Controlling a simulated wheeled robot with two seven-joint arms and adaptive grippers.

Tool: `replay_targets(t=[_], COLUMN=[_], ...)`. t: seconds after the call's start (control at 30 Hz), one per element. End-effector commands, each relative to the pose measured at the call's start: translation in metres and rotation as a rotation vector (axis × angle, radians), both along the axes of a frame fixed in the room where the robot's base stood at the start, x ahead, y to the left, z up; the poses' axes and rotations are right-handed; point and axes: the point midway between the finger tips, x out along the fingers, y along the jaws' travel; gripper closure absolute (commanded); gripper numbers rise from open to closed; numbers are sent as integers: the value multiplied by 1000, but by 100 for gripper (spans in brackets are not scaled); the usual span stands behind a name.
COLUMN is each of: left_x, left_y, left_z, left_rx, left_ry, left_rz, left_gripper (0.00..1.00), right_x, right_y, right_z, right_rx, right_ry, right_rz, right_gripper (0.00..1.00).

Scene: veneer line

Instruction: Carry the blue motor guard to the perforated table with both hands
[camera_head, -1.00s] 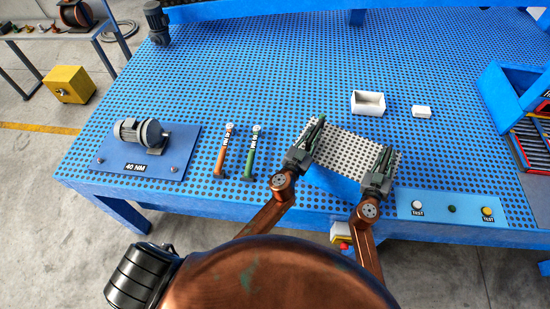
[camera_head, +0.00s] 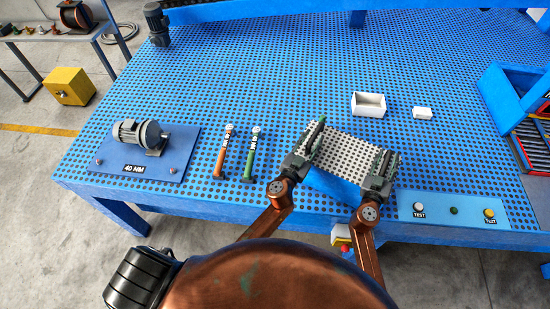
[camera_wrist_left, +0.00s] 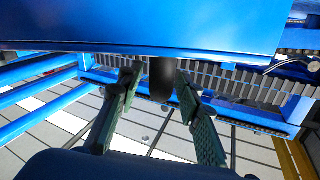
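The blue motor guard, with a pale perforated top (camera_head: 349,153) and a blue front side (camera_head: 336,187), is at the front edge of the blue perforated table (camera_head: 270,85). I cannot tell whether it rests on the table. My left gripper (camera_head: 312,139) is at its left end and my right gripper (camera_head: 386,164) at its right end; both look open. In the left wrist view, the left fingers (camera_wrist_left: 157,92) stand apart on either side of a dark post (camera_wrist_left: 161,78), probably the guard's handle, under a blue surface. The right fingers' contact is hidden.
Left on the table are a grey motor (camera_head: 138,134) on a blue plate and two hammer-like tools, orange (camera_head: 224,153) and green (camera_head: 252,154). A white box (camera_head: 369,104) and a small white block (camera_head: 422,113) lie behind the guard. A button panel (camera_head: 454,210) is at right.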

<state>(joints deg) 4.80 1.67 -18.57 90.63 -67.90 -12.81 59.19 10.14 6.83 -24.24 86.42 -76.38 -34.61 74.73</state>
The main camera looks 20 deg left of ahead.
Motion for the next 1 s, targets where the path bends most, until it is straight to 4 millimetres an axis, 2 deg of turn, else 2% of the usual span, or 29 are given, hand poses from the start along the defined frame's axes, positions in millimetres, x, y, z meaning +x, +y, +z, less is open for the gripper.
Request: replay_targets(t=[0.3,0.5,0.67,0.77,1.0], left_x=[-67,-93,-101,-102,-101], left_y=[9,13,14,14,14], left_z=[-1,-1,0,0,0], left_rx=[-3,-3,-1,0,0], left_ry=[3,3,1,1,1], left_rz=[1,-1,-1,-1,-1], left_gripper=[67,67,67,67,67], right_x=[0,0,-2,-11,-58], right_y=[0,0,1,2,8], right_z=[0,0,-1,-1,-2], right_rx=[0,0,0,2,4], right_ry=[0,0,1,1,4], right_rz=[0,0,0,1,0], right_gripper=[67,67,67,67,67])
